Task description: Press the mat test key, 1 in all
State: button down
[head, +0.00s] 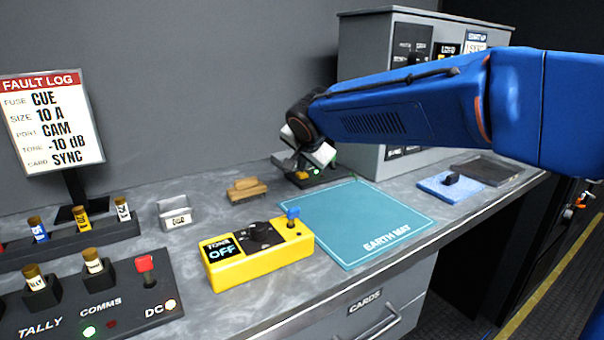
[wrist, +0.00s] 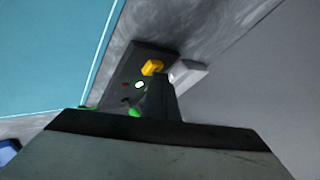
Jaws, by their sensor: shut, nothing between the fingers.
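The mat test unit is a small dark box (head: 327,179) at the back of the bench, behind the teal earth mat (head: 380,205). A green light glows on it. In the wrist view the box (wrist: 125,66) shows a yellow key (wrist: 152,67), a bright whitish-green lamp and a small red dot. My gripper (head: 303,168) is shut and empty, pointing down at the box. In the wrist view its dark fingertips (wrist: 158,82) overlap the near side of the yellow key; I cannot tell whether they touch it. In the head view the key is hidden by my gripper.
A yellow tone box (head: 258,262) with a blue-tipped toggle stands in front of the mat. A wooden block (head: 246,189) and a metal card holder (head: 175,214) lie left. A grey cabinet (head: 365,95) rises close behind my arm. A blue pad (head: 450,188) lies right.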

aim_at(303, 175)
jog(key=shift+r, duration=0.75)
jog(key=shift+r, duration=0.1)
jog(key=shift+r, duration=2.4)
jog(key=shift+s, duration=0.1)
